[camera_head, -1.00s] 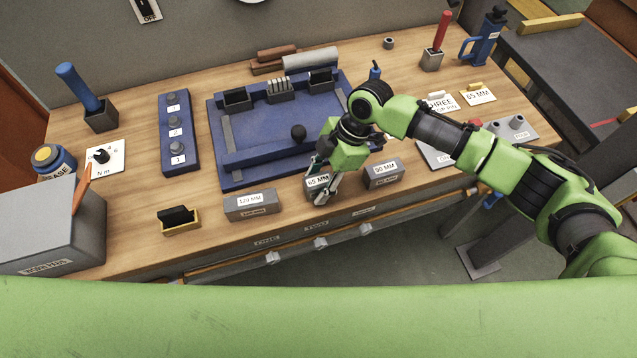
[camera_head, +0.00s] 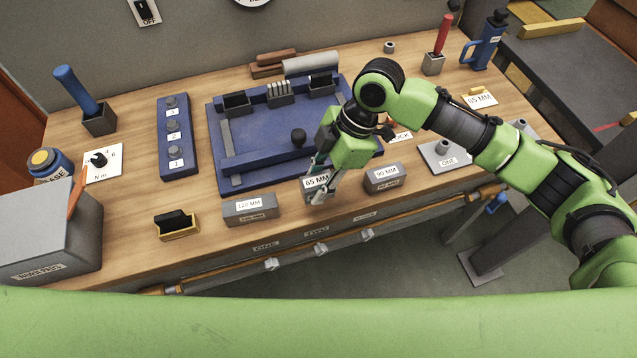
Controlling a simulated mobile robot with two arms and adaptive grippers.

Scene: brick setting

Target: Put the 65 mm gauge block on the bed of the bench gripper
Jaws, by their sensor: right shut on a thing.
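The 65 mm gauge block (camera_head: 317,183) is a small grey block with a white "65 MM" label, near the front edge of the bench. My right gripper (camera_head: 318,192) reaches down over it and is shut on it; the fingers partly cover its sides. I cannot tell whether the block is clear of the bench top. The bench gripper (camera_head: 240,187) is a blue fixture with raised rails and a dark ball knob, just behind the block. Its blue bed (camera_head: 262,130) is bare in the middle; my right arm hides its right part. My left gripper is not in view.
The 120 mm block (camera_head: 250,208) stands left of the held block and the 90 mm block (camera_head: 384,177) close to its right. A blue panel with numbered knobs (camera_head: 175,135) lies left of the fixture. A yellow holder (camera_head: 178,226) sits at the front left.

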